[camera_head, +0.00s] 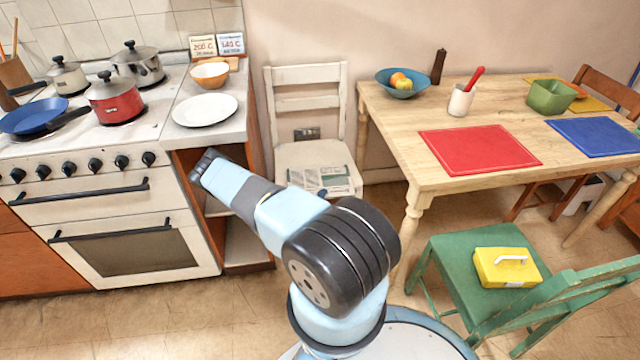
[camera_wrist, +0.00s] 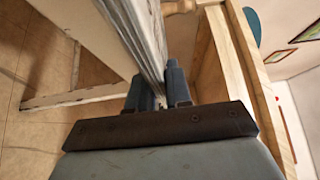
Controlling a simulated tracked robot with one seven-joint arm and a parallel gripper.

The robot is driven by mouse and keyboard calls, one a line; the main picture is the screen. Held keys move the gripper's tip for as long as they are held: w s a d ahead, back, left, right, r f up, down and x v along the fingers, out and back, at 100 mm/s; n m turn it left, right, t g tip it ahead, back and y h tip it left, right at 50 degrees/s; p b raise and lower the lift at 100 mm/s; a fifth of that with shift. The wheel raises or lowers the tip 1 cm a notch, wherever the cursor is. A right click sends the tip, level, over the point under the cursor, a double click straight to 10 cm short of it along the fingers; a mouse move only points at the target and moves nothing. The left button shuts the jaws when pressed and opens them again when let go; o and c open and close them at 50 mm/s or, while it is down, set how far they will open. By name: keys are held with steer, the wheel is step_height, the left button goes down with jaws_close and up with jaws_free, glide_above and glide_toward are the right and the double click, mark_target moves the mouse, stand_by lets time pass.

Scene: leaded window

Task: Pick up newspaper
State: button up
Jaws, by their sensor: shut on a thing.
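The newspaper (camera_head: 318,177) is a folded grey-white printed bundle lying on the seat of the white chair (camera_head: 296,154), by the wall between counter and table. In the wrist view the newspaper (camera_wrist: 150,35) shows as a layered edge running up from between the fingers. My gripper (camera_wrist: 156,88) is shut on that edge. The pale chair seat is beside it on the left in that view. In the head view my arm hides most of the gripper; only a small dark part seems to show at the newspaper's front edge.
The wooden table (camera_head: 400,117) stands right of the chair, with a blue bowl (camera_head: 403,83) and a red mat (camera_head: 480,149). The counter with a white plate (camera_head: 205,110) is at left. A green chair (camera_head: 455,262) holding a yellow box (camera_head: 507,267) stands front right.

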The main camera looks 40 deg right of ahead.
jaws_close()
